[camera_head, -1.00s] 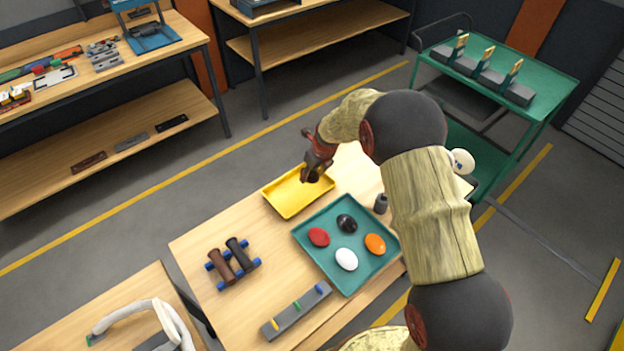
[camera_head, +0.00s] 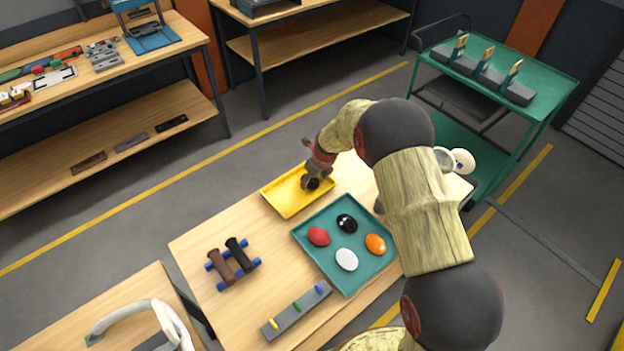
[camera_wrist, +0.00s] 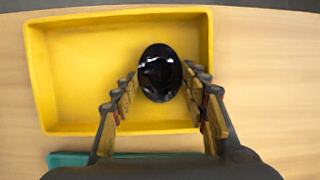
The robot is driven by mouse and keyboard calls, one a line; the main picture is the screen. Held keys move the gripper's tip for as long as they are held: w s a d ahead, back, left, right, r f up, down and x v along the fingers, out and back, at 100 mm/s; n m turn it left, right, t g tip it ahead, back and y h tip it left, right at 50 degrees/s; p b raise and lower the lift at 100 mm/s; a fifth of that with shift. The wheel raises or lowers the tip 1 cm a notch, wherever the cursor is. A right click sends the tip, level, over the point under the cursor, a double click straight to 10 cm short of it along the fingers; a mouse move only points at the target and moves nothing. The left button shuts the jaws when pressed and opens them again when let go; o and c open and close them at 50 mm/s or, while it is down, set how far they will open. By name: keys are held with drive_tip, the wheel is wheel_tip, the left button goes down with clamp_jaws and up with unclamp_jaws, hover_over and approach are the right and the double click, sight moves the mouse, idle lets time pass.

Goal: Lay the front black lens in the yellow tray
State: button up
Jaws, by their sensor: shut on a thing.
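My gripper (camera_head: 314,180) is over the right part of the yellow tray (camera_head: 280,203), shut on a black lens (camera_head: 311,184). In the wrist view the glossy oval black lens (camera_wrist: 159,73) sits between the fingertips, over the floor of the yellow tray (camera_wrist: 85,127). I cannot tell whether the lens touches the tray floor. A second black lens (camera_head: 347,223) lies in the teal tray (camera_head: 333,280), in front of the yellow tray.
The teal tray also holds a red lens (camera_head: 318,236), a white lens (camera_head: 346,259) and an orange lens (camera_head: 375,244). A rack with brown and black rollers (camera_head: 232,260) and a grey bar with coloured pegs (camera_head: 297,311) stand on the table. The left part of the yellow tray is empty.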

drive_tip(key=shift+f, duration=0.15)
drive_tip(key=o, duration=1)
drive_tip(key=shift+f, duration=0.1)
drive_tip(key=shift+c, duration=0.2)
drive_tip(key=shift+o, duration=0.6)
drive_tip(key=shift+r, duration=0.55)
drive_tip(key=p+v, duration=0.1)
drive_tip(key=v, duration=1.1)
drive_tip(key=shift+r, duration=0.25)
